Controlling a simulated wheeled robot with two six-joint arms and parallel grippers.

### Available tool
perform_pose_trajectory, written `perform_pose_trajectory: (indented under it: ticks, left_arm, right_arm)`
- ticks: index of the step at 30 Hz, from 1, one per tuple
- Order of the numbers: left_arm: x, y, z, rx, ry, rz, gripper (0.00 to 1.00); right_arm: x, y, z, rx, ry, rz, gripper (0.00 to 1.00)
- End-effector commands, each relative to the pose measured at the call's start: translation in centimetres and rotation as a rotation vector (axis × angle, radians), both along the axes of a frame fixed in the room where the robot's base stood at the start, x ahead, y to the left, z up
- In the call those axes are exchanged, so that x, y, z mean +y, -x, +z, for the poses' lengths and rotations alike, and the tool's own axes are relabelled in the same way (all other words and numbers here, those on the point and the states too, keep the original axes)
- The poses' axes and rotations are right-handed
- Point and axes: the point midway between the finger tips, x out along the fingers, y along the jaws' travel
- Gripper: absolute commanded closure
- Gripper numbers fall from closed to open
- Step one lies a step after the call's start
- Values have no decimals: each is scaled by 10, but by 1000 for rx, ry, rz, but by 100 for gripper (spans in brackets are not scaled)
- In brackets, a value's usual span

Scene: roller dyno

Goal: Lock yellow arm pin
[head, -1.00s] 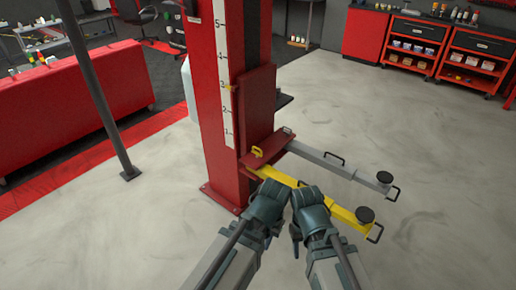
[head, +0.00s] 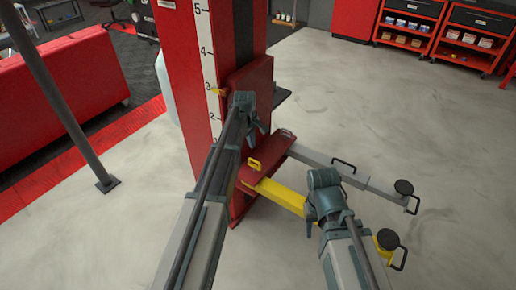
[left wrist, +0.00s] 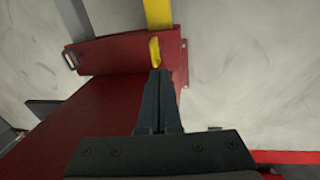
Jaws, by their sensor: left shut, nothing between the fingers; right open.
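The yellow lift arm (head: 278,194) reaches right from the red bracket (head: 272,157) at the foot of the red post. Its yellow pin handle (head: 254,164) stands on the bracket and also shows in the left wrist view (left wrist: 154,50). My left gripper (head: 257,137) is shut and empty, in front of the red carriage. In the left wrist view its fingertips (left wrist: 158,72) point at the yellow handle and appear close to it; contact cannot be told. My right gripper (head: 310,229) is open, over the yellow arm, hiding part of it.
A grey lift arm (head: 316,158) with a round black pad (head: 403,187) lies behind the yellow one. The yellow arm's pad (head: 388,239) is at lower right. A dark pole (head: 60,90) stands left. Red tool carts (head: 460,50) are far back; the floor at right is clear.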

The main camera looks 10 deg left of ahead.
Motion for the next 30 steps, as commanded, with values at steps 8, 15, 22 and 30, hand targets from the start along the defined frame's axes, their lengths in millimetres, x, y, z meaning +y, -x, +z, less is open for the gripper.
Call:
perform_pose_trajectory:
  ticks: [8, 15, 22, 30]
  left_arm:
    - [14, -12, -1, -9, 15, 70, 100]
    - [13, -12, -1, -9, 14, 67, 100]
    - [13, -13, -9, -9, 14, 66, 100]
    - [12, -18, -38, -9, 14, 66, 100]
  right_arm:
    - [0, 0, -1, 0, 0, 0, 53]
    - [0, 0, -1, 0, 0, 0, 53]
    - [0, 0, -10, 0, 0, 0, 53]
    - [0, 0, -38, 0, 0, 0, 53]
